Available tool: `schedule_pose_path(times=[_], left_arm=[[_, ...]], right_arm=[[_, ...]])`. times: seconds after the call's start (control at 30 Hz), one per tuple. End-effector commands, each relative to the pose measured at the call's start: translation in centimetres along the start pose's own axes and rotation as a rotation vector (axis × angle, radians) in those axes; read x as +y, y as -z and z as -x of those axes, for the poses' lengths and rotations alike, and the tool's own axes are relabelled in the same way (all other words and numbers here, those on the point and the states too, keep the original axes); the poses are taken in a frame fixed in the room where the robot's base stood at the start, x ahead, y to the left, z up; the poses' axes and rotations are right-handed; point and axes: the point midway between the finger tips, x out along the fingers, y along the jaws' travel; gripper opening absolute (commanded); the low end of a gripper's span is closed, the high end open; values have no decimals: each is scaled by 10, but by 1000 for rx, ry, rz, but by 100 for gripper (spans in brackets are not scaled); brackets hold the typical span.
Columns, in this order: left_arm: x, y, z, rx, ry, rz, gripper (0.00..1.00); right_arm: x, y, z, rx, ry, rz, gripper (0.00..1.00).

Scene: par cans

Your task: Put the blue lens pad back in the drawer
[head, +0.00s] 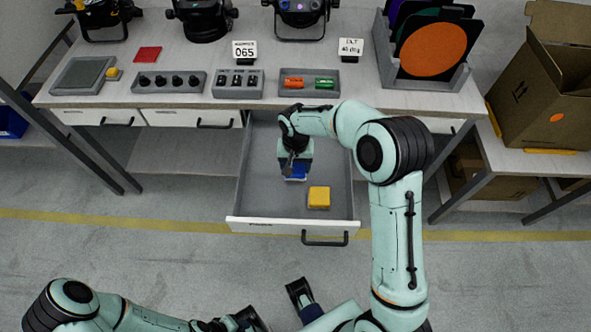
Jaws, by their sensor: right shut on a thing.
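The blue lens pad (297,173) is in the open drawer (240,200), near its middle. My right gripper (294,166) reaches down into the drawer and is shut on the pad, covering much of it. I cannot tell whether the pad touches the drawer floor. A yellow pad (319,197) lies in the drawer to the front right of the blue one. My left arm comes in at the bottom left, away from the drawer.
The bench top (225,55) above holds a tray of black knobs (168,82), a tray with orange and green items (309,83), a red pad (148,54) and a rack of coloured discs (432,50). A cardboard box (545,75) stands at right. The floor before the drawer is clear.

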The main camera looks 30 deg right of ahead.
Motion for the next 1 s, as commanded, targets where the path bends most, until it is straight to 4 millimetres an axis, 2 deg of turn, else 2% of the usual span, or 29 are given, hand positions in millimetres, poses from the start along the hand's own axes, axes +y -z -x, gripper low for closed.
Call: schedule_pose_path(times=[0.1,0.2,0.57,0.6,0.67,1.0], left_arm=[[0,1,-2,3,-1,0,43],[0,2,-2,5,-1,0,43],[-1,3,-4,8,-2,0,43],[-1,3,-4,8,-2,0,43],[0,3,-4,8,-2,0,43],[0,2,-2,5,-1,0,43]], right_arm=[[1,-1,-22,-4,-3,0,37],[0,-1,-31,-3,-1,-1,37],[0,0,-35,-1,-1,-1,37],[0,0,-34,-1,-1,0,75],[0,0,-34,-2,-1,-1,91],[0,0,-30,-2,-1,-1,91]])
